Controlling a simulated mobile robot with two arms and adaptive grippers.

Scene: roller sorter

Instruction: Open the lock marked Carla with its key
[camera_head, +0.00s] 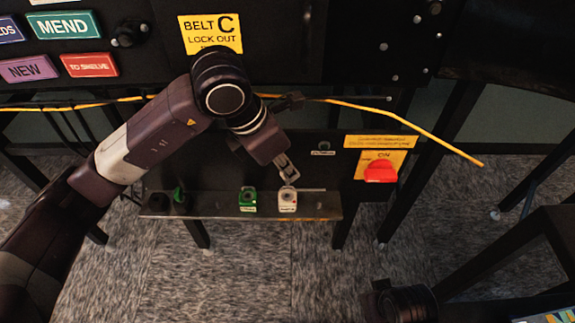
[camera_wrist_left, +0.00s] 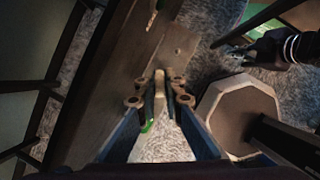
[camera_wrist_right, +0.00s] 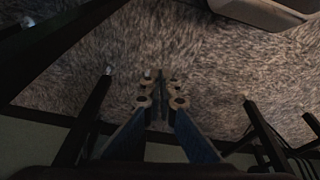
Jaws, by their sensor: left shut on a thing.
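A white padlock (camera_head: 288,201) and a green padlock (camera_head: 248,200) sit side by side on a narrow shelf under the belt panel. Their name labels are too small to read, so I cannot tell which says Carla. My left gripper (camera_head: 288,172) is just above the white padlock. Its fingers are shut on a thin pale thing (camera_wrist_left: 160,84), which looks like a key but is mostly hidden by the fingers. A small green bit shows by the left finger in the left wrist view. My right gripper (camera_wrist_right: 160,88) is shut and empty over the carpet, away from the locks.
The metal shelf (camera_head: 220,212) also carries a green item (camera_head: 178,195) at its left end. A red ON switch (camera_head: 380,172) on a yellow plate is to the right. A yellow cable (camera_head: 430,137) runs across the panel. Dark table legs stand around.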

